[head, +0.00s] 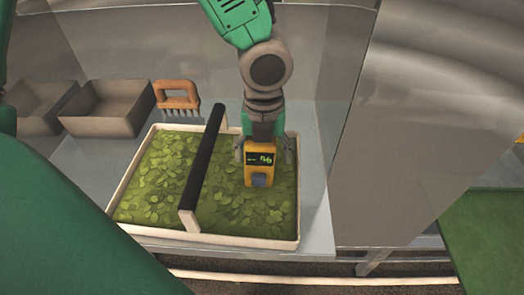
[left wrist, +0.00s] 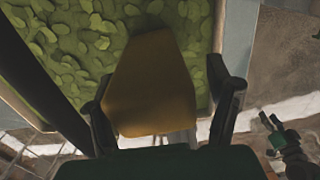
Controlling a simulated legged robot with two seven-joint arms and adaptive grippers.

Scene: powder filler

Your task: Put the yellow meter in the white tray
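The white tray (head: 268,243) is filled with green leaves and has a black handle bar (head: 205,160) across it. The yellow meter (head: 261,163), with a dark display and a grey lower part, is upright over the right half of the tray. I cannot tell whether it touches the leaves. My left gripper (head: 265,152) comes down from above with its fingers spread on both sides of the meter. In the left wrist view the meter (left wrist: 152,88) is between the fingers, with a gap at the right finger. My right gripper (left wrist: 268,119) shows small at the lower right there, fingers apart.
Two empty brown bins (head: 108,108) (head: 36,105) and an orange-handled rake-like tool (head: 178,98) are behind the tray at the left. A grey metal wall (head: 410,140) stands to the right. A green surface (head: 490,235) lies at the far right.

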